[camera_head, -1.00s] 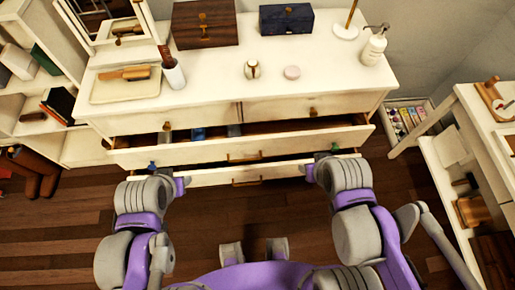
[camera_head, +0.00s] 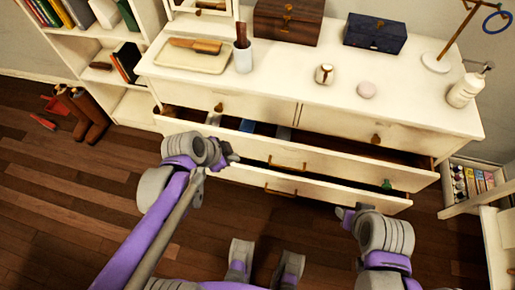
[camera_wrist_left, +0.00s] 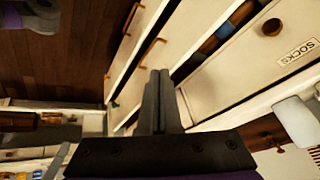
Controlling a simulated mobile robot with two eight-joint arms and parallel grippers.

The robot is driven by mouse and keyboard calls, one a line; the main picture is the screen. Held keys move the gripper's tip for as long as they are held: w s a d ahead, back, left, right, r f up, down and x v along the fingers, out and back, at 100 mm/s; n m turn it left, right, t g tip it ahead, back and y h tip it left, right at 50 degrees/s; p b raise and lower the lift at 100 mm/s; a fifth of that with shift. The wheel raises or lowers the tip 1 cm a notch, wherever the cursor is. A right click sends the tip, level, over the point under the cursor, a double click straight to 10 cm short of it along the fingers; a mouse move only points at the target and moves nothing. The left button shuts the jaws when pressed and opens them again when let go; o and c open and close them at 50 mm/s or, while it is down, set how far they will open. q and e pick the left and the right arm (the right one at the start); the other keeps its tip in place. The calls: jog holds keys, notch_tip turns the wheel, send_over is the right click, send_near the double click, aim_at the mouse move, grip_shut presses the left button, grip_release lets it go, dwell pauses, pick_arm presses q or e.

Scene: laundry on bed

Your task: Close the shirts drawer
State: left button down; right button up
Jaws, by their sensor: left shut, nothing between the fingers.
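The white dresser has a wide drawer (camera_head: 340,165) pulled open, with its dark interior and folded blue and grey items (camera_head: 248,126) showing. Below it is another wide drawer front (camera_head: 320,195) with a bronze handle. No shirts label is readable. My left gripper (camera_head: 232,157) is shut and empty, near the left part of the wide drawer fronts; I cannot tell whether it touches. In the left wrist view its closed fingers (camera_wrist_left: 160,76) point along the drawer fronts. My right gripper (camera_head: 345,213) is in front of the dresser's lower right; its jaws are unclear.
A small upper drawer (camera_wrist_left: 255,50) carries a SOCKS label. On the dresser top stand a tray (camera_head: 192,58), a cup (camera_head: 243,60), boxes and a pump bottle (camera_head: 465,88). A shelf (camera_head: 135,105) stands left and a crate (camera_head: 475,185) right. Dark floor lies in front.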

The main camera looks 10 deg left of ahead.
pick_arm(q)
jog(key=w+f+m+h+b, duration=0.2)
jog(key=w+f+m+b, duration=0.1)
jog(key=w+f+m, duration=0.25)
jog(key=b, duration=0.4)
send_near(263, 144)
jog(key=shift+m+t, duration=0.25)
jog(key=shift+t, duration=0.05)
jog(key=shift+s+d+x, duration=0.1)
jog(key=shift+s+x, duration=0.05)
jog(key=shift+x, duration=1)
jog(key=shift+s+d+x, duration=0.1)
jog(key=shift+x, duration=1.05)
pick_arm(e)
notch_tip(263, 144, down, 9)
pick_arm(q)
jog(key=shift+w, duration=0.1)
pick_arm(e)
jog(key=shift+r, duration=0.1)
pick_arm(q)
jog(key=w, duration=0.4)
jog(key=shift+w, duration=0.1)
